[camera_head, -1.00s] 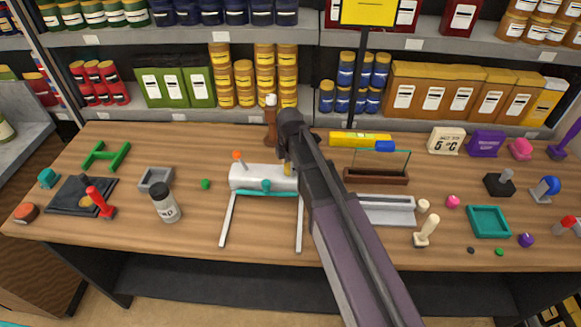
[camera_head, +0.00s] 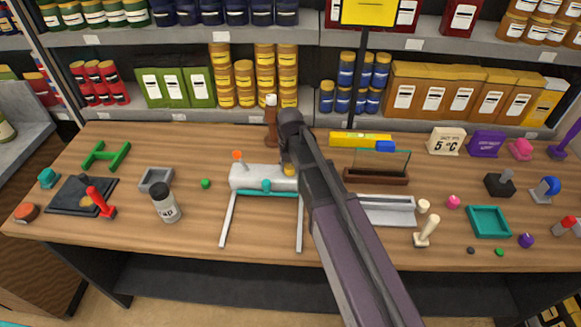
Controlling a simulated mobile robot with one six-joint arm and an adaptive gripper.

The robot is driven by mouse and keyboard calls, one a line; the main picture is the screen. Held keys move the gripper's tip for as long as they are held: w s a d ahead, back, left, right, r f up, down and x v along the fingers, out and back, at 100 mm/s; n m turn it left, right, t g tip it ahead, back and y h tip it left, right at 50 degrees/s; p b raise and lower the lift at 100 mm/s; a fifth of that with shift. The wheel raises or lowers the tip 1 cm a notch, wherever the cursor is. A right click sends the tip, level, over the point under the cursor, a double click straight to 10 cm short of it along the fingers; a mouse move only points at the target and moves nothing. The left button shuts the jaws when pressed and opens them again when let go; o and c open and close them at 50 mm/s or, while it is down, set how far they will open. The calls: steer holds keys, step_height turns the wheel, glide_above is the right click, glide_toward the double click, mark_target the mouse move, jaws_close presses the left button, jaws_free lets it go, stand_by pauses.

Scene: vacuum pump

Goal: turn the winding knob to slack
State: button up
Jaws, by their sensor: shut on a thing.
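A white rounded device (camera_head: 252,178) with two long pale legs stands near the middle of the table. I take the gold knob for the winding knob; no label shows. My gripper (camera_head: 287,162) comes down over the right end, shut at the gold knob. My dark wrist and arm hide part of the device's right end and most of the fingers.
A brown post with a white top (camera_head: 271,118) stands close behind the device. A yellow level (camera_head: 360,139) and a brown-based glass piece (camera_head: 376,175) lie to the right. A jar (camera_head: 165,203) stands left. The table front between is clear.

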steer(key=shift+s+n, duration=0.1)
steer(key=shift+n, duration=1.1)
steer(key=o, duration=1.1)
steer(key=shift+o, duration=0.2)
